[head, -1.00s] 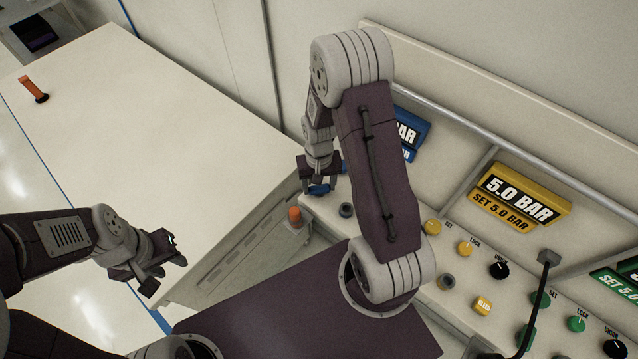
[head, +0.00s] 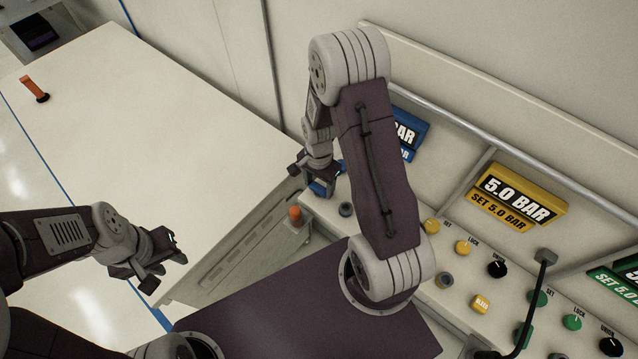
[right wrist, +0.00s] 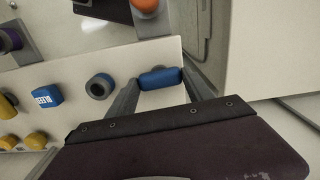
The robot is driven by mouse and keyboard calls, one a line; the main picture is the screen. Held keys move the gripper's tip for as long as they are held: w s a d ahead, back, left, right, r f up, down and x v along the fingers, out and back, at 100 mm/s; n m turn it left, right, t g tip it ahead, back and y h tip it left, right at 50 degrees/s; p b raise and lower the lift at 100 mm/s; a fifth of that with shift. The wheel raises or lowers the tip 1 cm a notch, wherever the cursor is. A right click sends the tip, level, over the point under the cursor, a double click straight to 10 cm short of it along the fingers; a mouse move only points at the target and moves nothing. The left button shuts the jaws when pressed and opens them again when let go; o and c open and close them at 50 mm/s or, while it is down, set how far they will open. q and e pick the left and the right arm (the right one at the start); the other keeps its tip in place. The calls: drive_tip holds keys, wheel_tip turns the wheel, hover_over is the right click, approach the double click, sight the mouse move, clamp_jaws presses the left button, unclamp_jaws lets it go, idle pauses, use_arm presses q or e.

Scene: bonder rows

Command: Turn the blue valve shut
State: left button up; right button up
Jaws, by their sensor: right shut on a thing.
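The blue valve handle (right wrist: 160,77) shows in the right wrist view as a short blue bar at the panel's end. My right gripper (right wrist: 161,88) has its two fingers at the bar's ends and is shut on it. In the head view the right gripper (head: 316,184) is at the panel's far left end, and only a little blue shows between its fingers. My left gripper (head: 165,268) is empty, fingers apart, in the air beside the pale table.
A yellow 5.0 BAR display (head: 518,200) stands above yellow and black knobs. An orange-topped post (head: 295,214) stands near the right gripper. The pale table (head: 150,130) is mostly clear.

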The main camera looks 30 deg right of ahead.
sight(319, 187)
drive_tip(key=shift+w+r+m, duration=0.15)
drive_tip(key=shift+w+m, duration=0.05)
drive_tip(key=shift+m, duration=0.3)
drive_tip(key=o, duration=1.4)
drive_tip(key=shift+c, duration=0.2)
drive_tip(key=shift+s, duration=0.1)
wheel_tip(319, 187, up, 9)
drive_tip(key=shift+b, duration=0.35)
